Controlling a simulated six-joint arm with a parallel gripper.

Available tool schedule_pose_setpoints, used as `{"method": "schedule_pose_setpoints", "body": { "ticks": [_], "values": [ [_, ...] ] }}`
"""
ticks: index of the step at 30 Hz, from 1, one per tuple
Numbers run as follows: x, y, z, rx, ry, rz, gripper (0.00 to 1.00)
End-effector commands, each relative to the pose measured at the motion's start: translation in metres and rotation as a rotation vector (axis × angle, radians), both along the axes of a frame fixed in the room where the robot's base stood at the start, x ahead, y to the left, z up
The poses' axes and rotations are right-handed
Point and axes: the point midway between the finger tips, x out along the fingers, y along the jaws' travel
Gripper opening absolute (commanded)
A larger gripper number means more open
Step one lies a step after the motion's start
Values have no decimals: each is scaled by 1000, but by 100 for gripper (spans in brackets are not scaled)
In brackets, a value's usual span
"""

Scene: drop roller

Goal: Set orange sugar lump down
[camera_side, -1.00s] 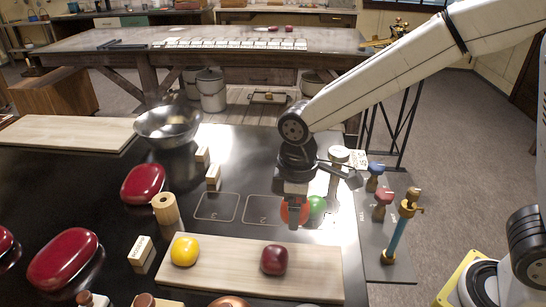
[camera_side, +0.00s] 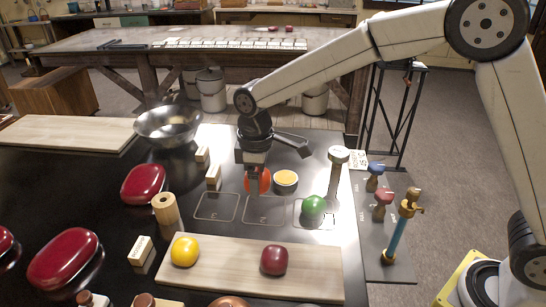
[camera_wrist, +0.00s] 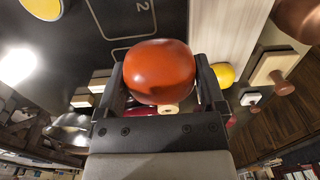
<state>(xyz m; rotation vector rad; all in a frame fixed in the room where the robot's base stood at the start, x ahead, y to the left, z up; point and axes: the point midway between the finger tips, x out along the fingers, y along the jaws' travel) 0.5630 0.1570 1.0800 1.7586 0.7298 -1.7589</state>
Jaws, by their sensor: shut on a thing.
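The orange sugar lump (camera_wrist: 160,72) is a glossy, rounded orange-red piece. My gripper (camera_wrist: 162,90) is shut on it, with a dark finger on each side. In the side view the lump (camera_side: 265,180) is partly hidden behind my gripper (camera_side: 254,187). It is held at the back edge of the middle marked square (camera_side: 263,212); the height above the black table is hard to tell. The wrist view shows a square outline with a "2" (camera_wrist: 143,7) beside the lump.
A green lump (camera_side: 314,205) sits in the right marked square; the left square (camera_side: 216,207) is empty. A yellow-topped tin (camera_side: 286,181) stands close right of my gripper. A wooden board (camera_side: 225,265) with yellow and dark red lumps lies in front. A white-topped post (camera_side: 338,157) stands right.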

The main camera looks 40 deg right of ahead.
Motion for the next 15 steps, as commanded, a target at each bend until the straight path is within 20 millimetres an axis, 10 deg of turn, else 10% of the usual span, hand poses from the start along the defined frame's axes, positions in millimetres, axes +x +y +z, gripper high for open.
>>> {"method": "schedule_pose_setpoints", "body": {
  "ticks": [15],
  "values": [
    [47,13,-22,0,0,-1,24]
  ]
}}
